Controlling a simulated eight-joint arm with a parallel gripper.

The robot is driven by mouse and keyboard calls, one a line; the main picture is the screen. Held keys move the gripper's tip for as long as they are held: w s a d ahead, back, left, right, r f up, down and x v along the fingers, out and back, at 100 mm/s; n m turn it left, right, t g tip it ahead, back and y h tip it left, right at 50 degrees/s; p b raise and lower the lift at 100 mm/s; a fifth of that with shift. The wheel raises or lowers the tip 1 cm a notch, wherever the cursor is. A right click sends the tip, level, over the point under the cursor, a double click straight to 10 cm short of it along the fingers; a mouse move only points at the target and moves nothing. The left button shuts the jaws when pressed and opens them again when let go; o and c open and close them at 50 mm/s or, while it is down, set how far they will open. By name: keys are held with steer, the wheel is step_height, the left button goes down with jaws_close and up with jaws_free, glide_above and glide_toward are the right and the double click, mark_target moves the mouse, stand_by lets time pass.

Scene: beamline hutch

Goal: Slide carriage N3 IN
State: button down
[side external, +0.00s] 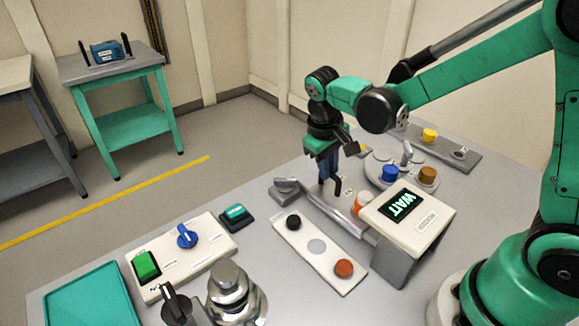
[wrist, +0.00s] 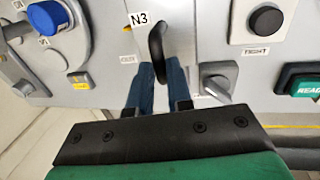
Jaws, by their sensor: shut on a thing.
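Carriage N3 shows in the wrist view as a pale grey plate with an N3 label (wrist: 140,19) and a black upright handle (wrist: 157,48). My gripper (wrist: 160,78) has its two blue fingers on either side of this handle and is shut on it. In the side external view, my gripper (side external: 329,178) points down at the far end of the grey rail area, with the black handle (side external: 337,187) at its fingertips. The fingers and wrist partly hide the carriage there, and its exact position along its track cannot be told.
A sloped WAIT display (side external: 402,205) stands close by on the right. A grey lever (wrist: 217,78) and a READY box (wrist: 302,82) are nearby. A blue knob (side external: 389,172) stands behind.

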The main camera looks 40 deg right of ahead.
mark_target(344, 202)
stand_by(0.5)
steer(key=shift+s, duration=2.4)
steer(key=c, duration=0.8)
jaws_free()
steer(key=shift+a+r, duration=0.2)
steer(key=shift+r, duration=0.75)
steer(key=shift+a+r, duration=0.15)
steer(key=shift+r, duration=0.75)
steer(key=shift+a+r, duration=0.2)
steer(key=shift+r, duration=0.75)
steer(key=t, duration=0.2)
steer(key=s+r+t+y, duration=0.1)
steer(key=t, duration=0.1)
steer(key=a+r+t+y, duration=0.1)
steer(key=t, duration=0.2)
steer(key=shift+s, duration=0.4)
